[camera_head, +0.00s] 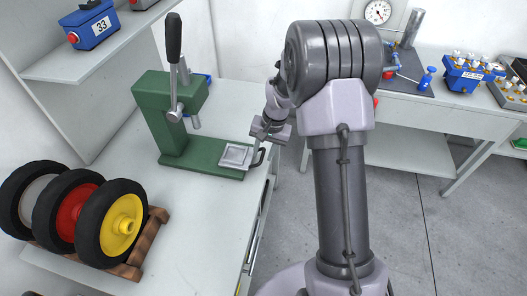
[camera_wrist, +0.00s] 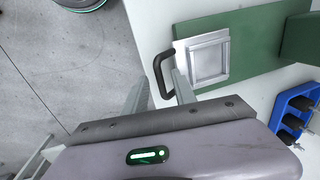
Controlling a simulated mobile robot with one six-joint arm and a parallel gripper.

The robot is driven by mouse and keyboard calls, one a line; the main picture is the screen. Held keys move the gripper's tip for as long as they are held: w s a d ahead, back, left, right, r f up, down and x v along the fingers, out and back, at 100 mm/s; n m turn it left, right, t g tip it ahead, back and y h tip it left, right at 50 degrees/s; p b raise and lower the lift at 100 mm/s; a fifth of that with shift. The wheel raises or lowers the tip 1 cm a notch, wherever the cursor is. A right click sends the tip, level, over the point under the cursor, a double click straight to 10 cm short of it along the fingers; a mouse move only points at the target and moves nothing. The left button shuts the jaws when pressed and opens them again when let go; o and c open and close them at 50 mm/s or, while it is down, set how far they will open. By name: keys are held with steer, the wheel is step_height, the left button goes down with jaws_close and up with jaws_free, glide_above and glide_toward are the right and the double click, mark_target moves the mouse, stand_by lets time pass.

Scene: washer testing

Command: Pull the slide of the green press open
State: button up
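The green press (camera_head: 170,110) stands on the workbench, with a long black-handled lever at its top. Its slide, a silver square tray (camera_head: 236,154), lies at the near right end of the green base. In the wrist view the slide (camera_wrist: 208,60) fills the upper middle. A black loop handle (camera_wrist: 160,72) sticks out from its left side; it also shows in the head view (camera_head: 259,157). My gripper (camera_head: 268,138) is just above the handle. In the wrist view its fingers (camera_wrist: 158,85) are apart, with the handle in or over the gap; contact is unclear.
A wooden rack (camera_head: 152,230) with several wheels stands at the front left of the workbench. A blue holder (camera_wrist: 295,115) is beside the press at the wrist view's right. A second table (camera_head: 460,120) with instruments is behind my arm. Open floor (camera_wrist: 50,70) lies beyond the workbench edge.

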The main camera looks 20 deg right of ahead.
step_height(320, 180, up, 17)
steer(key=s+d+p, duration=0.2)
steer(key=p, duration=0.3)
steer(key=shift+d, duration=0.35)
steer(key=s+a+r+n+t+b, duration=0.1)
steer(key=s+a+r+t+b, duration=0.15)
steer(key=s+a+r, duration=0.35)
steer(key=s+a+f+n+t+b, duration=0.1)
steer(key=s+a+b, duration=0.1)
steer(key=s+a, duration=0.3)
steer(key=s+a+t+b, duration=0.1)
steer(key=s+a+b, duration=0.2)
steer(key=s, duration=1)
steer(key=shift+a+f+n, duration=0.35)
steer(key=shift+a+n, duration=0.05)
steer(key=shift+a, duration=0.55)
steer(key=shift+s, duration=0.1)
